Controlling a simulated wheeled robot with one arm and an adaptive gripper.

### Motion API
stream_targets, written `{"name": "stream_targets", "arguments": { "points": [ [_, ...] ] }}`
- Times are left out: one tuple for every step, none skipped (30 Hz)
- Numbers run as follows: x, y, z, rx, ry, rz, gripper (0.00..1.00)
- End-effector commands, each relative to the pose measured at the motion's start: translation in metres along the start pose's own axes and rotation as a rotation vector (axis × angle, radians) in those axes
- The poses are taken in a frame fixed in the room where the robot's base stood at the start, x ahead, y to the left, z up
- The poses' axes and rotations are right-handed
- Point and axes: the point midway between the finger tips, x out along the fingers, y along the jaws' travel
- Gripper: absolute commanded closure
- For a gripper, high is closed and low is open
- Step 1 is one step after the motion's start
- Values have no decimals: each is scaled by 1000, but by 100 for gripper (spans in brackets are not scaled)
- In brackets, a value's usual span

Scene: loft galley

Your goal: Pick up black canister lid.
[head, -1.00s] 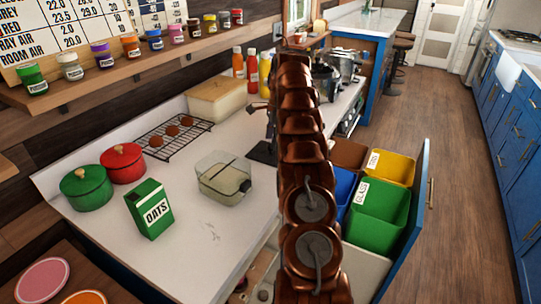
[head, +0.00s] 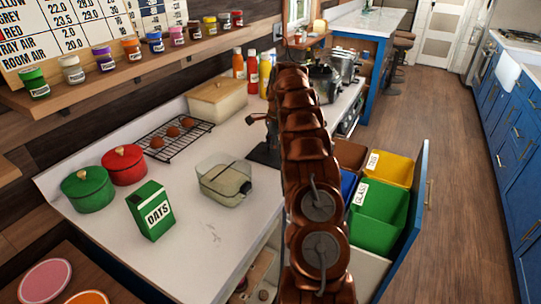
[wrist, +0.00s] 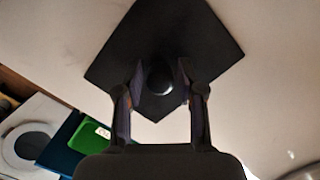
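The black canister lid (wrist: 165,40) is a dark, flat square with a round knob (wrist: 160,78) at its middle in the wrist view. In the head view the lid (head: 263,155) lies on the white counter, partly hidden by my arm. My gripper (wrist: 160,76) is open, with one finger on each side of the knob and a small gap showing on both sides. In the head view my gripper is just above the lid, mostly hidden behind my arm. A clear, open-topped square canister (head: 225,183) stands left of the lid.
An open drawer with coloured bins (head: 375,215) is at right.

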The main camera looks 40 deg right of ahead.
Motion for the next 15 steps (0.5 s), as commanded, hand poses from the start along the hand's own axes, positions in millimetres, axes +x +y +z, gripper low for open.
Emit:
{"name": "stream_targets", "arguments": {
  "points": [
    [0,0,0,0,0,0,70],
    [0,0,0,0,0,0,73],
    [0,0,0,0,0,0,77],
    [0,0,0,0,0,0,80],
    [0,0,0,0,0,0,83],
    [0,0,0,0,0,0,88],
    [0,0,0,0,0,0,91],
    [0,0,0,0,0,0,94],
    [0,0,0,0,0,0,98],
    [0,0,0,0,0,0,100],
    [0,0,0,0,0,0,100],
    [0,0,0,0,0,0,100],
    [0,0,0,0,0,0,100],
    [0,0,0,0,0,0,100],
    [0,0,0,0,0,0,100]
  ]
}}
